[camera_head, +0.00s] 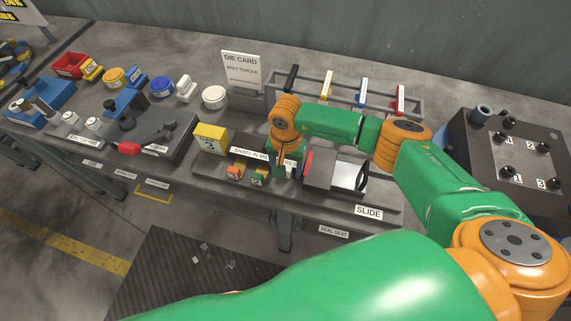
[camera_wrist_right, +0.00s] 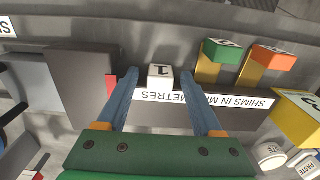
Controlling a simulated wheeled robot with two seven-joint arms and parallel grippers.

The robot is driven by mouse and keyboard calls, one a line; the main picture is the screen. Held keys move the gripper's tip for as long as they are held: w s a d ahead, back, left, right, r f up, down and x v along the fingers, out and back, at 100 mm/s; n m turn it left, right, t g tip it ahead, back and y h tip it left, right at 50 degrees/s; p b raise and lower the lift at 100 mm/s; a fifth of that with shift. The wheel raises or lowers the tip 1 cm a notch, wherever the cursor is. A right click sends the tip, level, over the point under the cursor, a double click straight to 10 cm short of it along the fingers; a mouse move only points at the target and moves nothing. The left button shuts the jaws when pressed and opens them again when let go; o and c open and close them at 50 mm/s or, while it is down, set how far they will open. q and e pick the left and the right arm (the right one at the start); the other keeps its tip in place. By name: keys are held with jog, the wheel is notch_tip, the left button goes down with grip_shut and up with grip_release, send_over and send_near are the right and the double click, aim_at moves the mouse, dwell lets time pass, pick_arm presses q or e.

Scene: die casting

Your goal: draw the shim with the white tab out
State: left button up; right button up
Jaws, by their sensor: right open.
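The white tab (camera_wrist_right: 160,76), marked 1, stands at the dark shim holder (camera_wrist_right: 150,116) behind its label strip. In the right wrist view it lies between the two blue fingers of my right gripper (camera_wrist_right: 158,76), with a gap visible on each side. The gripper is open and points down at the holder; in the head view my right gripper (camera_head: 287,172) is over the right end of the holder and mostly hides the tab. A green-tabbed shim (camera_wrist_right: 222,51) and an orange-tabbed shim (camera_wrist_right: 268,56) stand beside it. My left gripper is out of view.
A slide with a silver block (camera_head: 349,176) and black handle stands close right of the gripper. A yellow block (camera_head: 210,138) is left of the holder. Behind, a rack (camera_head: 330,87) holds several coloured-tag tools. A dark plate with numbered holes (camera_head: 520,150) is far right.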

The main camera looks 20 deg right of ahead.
jog(key=shift+w+f, duration=0.1)
jog(key=shift+f, duration=0.15)
grip_shut()
dwell(1.3)
